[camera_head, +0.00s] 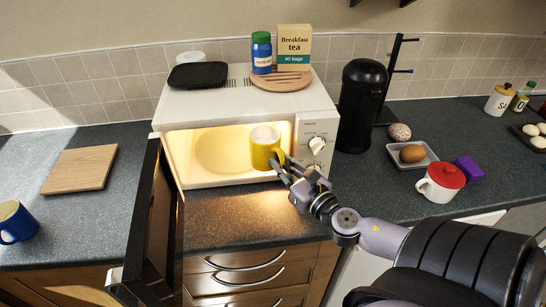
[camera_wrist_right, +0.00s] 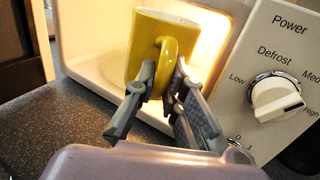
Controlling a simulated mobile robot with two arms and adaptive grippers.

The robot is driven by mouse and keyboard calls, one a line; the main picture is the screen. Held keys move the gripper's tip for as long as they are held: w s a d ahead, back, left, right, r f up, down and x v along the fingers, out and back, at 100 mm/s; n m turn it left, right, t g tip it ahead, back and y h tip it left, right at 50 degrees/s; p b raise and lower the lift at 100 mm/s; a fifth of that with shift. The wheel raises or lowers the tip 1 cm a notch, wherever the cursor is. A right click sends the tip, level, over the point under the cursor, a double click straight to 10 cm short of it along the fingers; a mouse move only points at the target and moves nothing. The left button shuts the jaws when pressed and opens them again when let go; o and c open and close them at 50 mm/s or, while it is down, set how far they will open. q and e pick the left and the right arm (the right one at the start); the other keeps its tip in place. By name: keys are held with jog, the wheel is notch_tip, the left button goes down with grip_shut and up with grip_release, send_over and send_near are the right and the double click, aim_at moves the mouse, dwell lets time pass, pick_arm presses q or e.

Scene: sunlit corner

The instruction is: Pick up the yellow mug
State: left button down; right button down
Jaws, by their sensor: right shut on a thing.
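The yellow mug (camera_head: 264,149) is upright at the front right of the lit, open microwave (camera_head: 226,124). Its inside is pale, and its handle faces my right gripper (camera_head: 282,168). In the right wrist view the mug (camera_wrist_right: 152,40) stands just beyond the gripper (camera_wrist_right: 160,88), whose fingers are shut on the handle from either side. I cannot tell whether the mug's base touches the microwave floor. The left gripper is not in view.
The microwave door (camera_head: 155,225) hangs wide open on the left. A control panel (camera_head: 317,146) with a knob is right of the opening. A black canister (camera_head: 361,105) stands to the right. A wooden board (camera_head: 80,169) and a blue mug (camera_head: 14,222) are left.

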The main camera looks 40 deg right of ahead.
jog(key=shift+s+a+r+b, duration=0.1)
jog(key=shift+s+b, duration=0.45)
jog(key=shift+s, duration=1.5)
